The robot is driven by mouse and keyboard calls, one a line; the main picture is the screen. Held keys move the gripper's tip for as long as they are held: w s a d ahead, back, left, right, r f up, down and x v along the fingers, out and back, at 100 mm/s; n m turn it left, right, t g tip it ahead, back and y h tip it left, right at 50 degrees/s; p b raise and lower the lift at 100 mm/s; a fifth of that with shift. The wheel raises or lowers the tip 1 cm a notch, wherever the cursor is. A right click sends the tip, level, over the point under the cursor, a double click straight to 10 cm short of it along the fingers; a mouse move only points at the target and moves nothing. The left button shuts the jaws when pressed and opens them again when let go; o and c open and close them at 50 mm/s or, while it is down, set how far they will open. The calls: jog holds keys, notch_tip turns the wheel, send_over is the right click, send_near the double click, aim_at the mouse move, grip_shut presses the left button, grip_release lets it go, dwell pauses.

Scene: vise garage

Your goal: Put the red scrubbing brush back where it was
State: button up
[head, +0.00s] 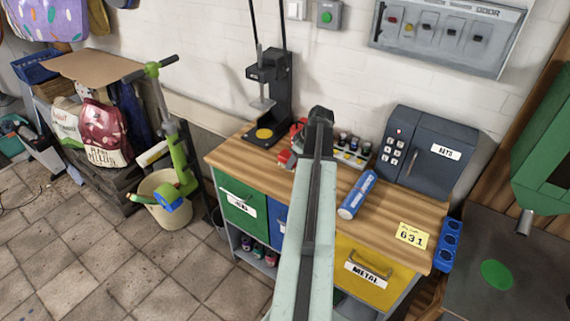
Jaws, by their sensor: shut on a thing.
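My arm reaches up the middle of the head view over the wooden workbench (385,200). My gripper (318,118) is at its far end, and my own arm largely hides the fingers. A red thing, seemingly the red scrubbing brush (298,129), shows just left of the gripper, which is shut on it. The rest of the brush is hidden behind the arm. I cannot tell whether it touches the bench. Another small red patch (284,158) shows lower left, at the bench top; I cannot tell whether it belongs to the brush.
A black press (278,95) stands at the bench's back left. A rack of small bottles (352,150), a blue can (357,195), a dark safe (428,150) and a yellow 631 card (411,236) are to the right. Bare wood shows between can and card.

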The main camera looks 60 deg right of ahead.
jog(key=shift+w+d, duration=0.1)
jog(key=shift+w, duration=0.05)
jog(key=shift+w+d, duration=0.35)
jog(key=shift+d, duration=0.05)
notch_tip(320, 180, down, 4)
jog(key=b, duration=0.3)
jog(key=shift+w+r+b, duration=0.1)
jog(key=shift+w+b, duration=0.05)
jog(key=shift+b, duration=0.2)
jog(key=shift+a+r, duration=0.15)
jog(key=shift+c, duration=0.7)
jog(key=o, duration=1.5)
jog(key=shift+c, duration=0.2)
